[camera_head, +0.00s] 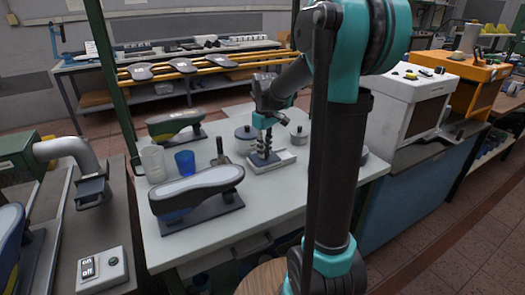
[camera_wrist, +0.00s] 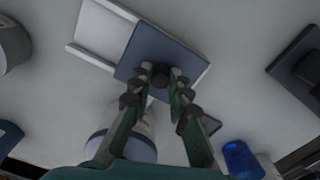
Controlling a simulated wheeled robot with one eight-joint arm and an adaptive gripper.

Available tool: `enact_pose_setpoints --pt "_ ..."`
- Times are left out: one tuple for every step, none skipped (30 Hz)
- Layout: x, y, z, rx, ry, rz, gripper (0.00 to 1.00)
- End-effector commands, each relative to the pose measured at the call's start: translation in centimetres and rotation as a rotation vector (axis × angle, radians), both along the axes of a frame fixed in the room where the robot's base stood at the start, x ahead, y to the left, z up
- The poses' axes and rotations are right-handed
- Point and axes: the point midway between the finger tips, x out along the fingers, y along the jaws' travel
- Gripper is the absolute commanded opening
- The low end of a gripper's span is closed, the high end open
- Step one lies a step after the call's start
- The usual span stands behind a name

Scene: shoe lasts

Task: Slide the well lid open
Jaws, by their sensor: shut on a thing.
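The well lid (camera_wrist: 165,55) is a blue-grey square plate with a dark round knob (camera_wrist: 160,76). It lies on a white, rimmed well (camera_wrist: 104,30), whose pale part at upper left is uncovered in the wrist view. In the head view the lid (camera_head: 262,158) covers the left part of the white well (camera_head: 286,167) on the table. My gripper (camera_wrist: 160,82) points down over the lid and is shut on the knob, with a finger on each side. It also shows in the head view (camera_head: 264,150), where the fingers hide the knob.
A blue cup (camera_head: 185,163), a clear jar (camera_head: 153,164) and a brush (camera_head: 221,150) stand left of the well. Lidded pots (camera_head: 246,139) (camera_head: 299,135) stand behind it. A large shoe last (camera_head: 197,189) on a dark stand is at the front left. The table (camera_head: 290,200) is clear in front.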

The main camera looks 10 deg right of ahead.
Motion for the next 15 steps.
enact_pose_setpoints --pt "0.4 -1.0 0.0 -0.001 -0.001 -0.005 0.00" --pt "0.6 -1.6 0.0 -0.001 -0.001 -0.006 0.00" --pt "0.8 -2.5 0.0 -0.001 -0.001 -0.007 0.00" --pt "1.1 -3.1 0.0 -0.001 -0.001 -0.006 0.00" --pt "1.3 -3.8 0.0 -0.001 -0.001 -0.007 0.00" --pt "1.5 -4.6 0.0 -0.001 -0.001 -0.006 0.00" --pt "1.7 -5.2 0.0 -0.001 -0.001 -0.007 0.00" --pt "1.9 -5.7 0.0 -0.001 -0.001 -0.006 0.00" --pt "2.1 -6.3 0.0 -0.001 -0.001 -0.005 0.00" --pt "2.2 -6.7 0.0 -0.001 -0.001 -0.005 0.00" --pt "2.3 -7.0 0.0 -0.001 -0.001 -0.004 0.00" --pt "2.4 -7.3 0.0 -0.001 -0.001 -0.002 0.00" --pt "2.5 -7.5 0.0 -0.001 -0.001 -0.002 0.00" --pt "2.5 -7.6 0.0 -0.001 -0.001 -0.001 0.00" --pt "2.5 -7.7 0.0 -0.001 -0.001 -0.001 0.00"
